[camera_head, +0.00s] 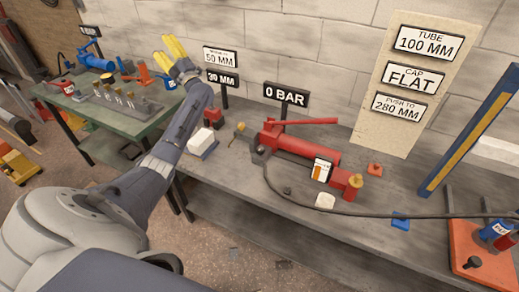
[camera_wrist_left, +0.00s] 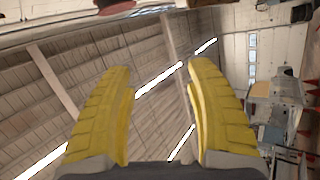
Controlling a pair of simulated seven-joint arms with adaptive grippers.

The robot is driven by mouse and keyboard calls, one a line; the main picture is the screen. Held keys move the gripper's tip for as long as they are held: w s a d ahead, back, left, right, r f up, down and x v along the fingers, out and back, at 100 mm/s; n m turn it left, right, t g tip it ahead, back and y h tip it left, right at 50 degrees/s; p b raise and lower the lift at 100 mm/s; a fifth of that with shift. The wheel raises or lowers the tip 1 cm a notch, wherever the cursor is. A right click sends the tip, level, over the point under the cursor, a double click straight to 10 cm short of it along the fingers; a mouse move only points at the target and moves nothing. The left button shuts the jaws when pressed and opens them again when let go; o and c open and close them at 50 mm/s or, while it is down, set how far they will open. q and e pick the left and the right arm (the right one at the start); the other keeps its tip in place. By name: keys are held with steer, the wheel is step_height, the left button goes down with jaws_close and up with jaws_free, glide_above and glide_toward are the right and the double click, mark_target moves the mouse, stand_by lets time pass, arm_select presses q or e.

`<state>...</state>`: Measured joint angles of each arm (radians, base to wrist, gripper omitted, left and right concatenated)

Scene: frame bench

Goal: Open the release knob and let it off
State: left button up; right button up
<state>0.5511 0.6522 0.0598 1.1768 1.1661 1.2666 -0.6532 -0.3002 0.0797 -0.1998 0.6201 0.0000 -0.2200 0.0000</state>
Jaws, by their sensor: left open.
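A red hand pump (camera_head: 297,144) with a long red lever lies on the grey bench, beside a sign (camera_head: 286,95) reading 0 BAR. A small brass-coloured knob (camera_head: 357,181) sits at its right end; I take this as the release knob. My left gripper (camera_head: 174,47) is raised high, left of the pump and well away from it, with its yellow fingers pointing up. Its fingers (camera_wrist_left: 163,112) are apart and empty in the left wrist view, which looks at the ceiling. My right gripper is not in view.
A black hose (camera_head: 300,203) runs from the pump along the bench front to the right. A blue and yellow frame post (camera_head: 469,130) stands at the right above an orange base (camera_head: 481,262). A white block (camera_head: 202,140) lies near my left arm. A green table (camera_head: 125,112) stands at left.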

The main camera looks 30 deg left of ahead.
arm_select(q)
step_height(320, 180, down, 8)
steer(key=d+n+g+h, duration=0.1)
steer(key=n+g+h, duration=0.3)
steer(key=n+h, duration=0.5)
steer(key=h, duration=1.6)
glide_above(260, 148)
step_height(260, 148, down, 13)
steer(key=f, duration=0.8)
steer(key=shift+w+d+f, duration=0.1)
steer(key=shift+d+f, duration=0.1)
steer(key=shift+d, duration=0.05)
steer(key=shift+a+f, duration=0.15)
steer(key=shift+f, duration=4.35)
